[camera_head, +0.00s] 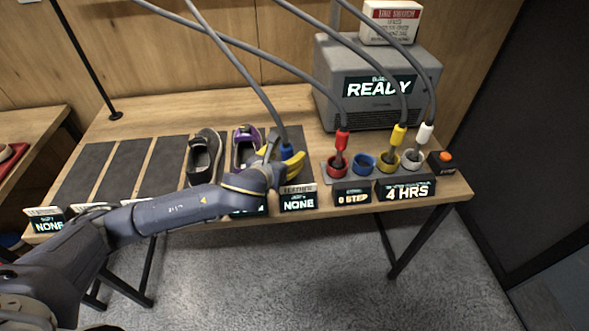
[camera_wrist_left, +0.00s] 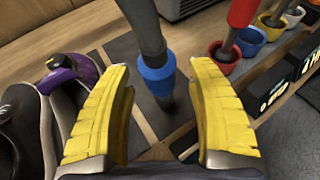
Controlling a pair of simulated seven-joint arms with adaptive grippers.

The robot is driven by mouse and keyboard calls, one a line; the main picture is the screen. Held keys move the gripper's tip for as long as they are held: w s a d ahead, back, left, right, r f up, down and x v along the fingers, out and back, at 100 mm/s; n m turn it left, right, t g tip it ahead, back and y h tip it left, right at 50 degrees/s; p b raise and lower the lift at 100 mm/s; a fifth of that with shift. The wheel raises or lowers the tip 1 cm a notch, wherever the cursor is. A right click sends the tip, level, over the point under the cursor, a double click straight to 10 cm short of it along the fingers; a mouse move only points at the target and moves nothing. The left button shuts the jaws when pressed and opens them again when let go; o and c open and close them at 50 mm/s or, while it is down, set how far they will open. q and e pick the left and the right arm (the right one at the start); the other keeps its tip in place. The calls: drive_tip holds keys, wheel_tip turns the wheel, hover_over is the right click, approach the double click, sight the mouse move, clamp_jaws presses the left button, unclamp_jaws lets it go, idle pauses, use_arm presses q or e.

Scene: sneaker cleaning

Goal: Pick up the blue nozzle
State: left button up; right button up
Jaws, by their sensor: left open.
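The blue nozzle (camera_head: 287,151) hangs on a grey hose over a dark mat strip, out of its holder. It also shows in the left wrist view (camera_wrist_left: 157,75), upright between the two yellow fingers. My left gripper (camera_head: 285,163) is open around the nozzle, with a gap to the finger on each side; in the left wrist view its fingers (camera_wrist_left: 160,120) frame the nozzle's lower part. The empty blue holder cup (camera_head: 363,163) stands between the red and yellow ones. My right gripper is not in view.
Red (camera_head: 342,143), yellow (camera_head: 397,136) and white (camera_head: 424,134) nozzles stand in their cups to the right. A black sneaker (camera_head: 203,157) and a purple one (camera_head: 246,146) lie left of the gripper. A grey machine (camera_head: 378,118) stands behind. Mat strips (camera_head: 120,168) at left are bare.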

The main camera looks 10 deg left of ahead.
use_arm(q)
drive_tip(key=shift+w+d+f, duration=0.15)
drive_tip(key=shift+w+f, duration=0.1)
drive_tip(key=shift+w, duration=0.25)
clamp_jaws()
idle(0.4)
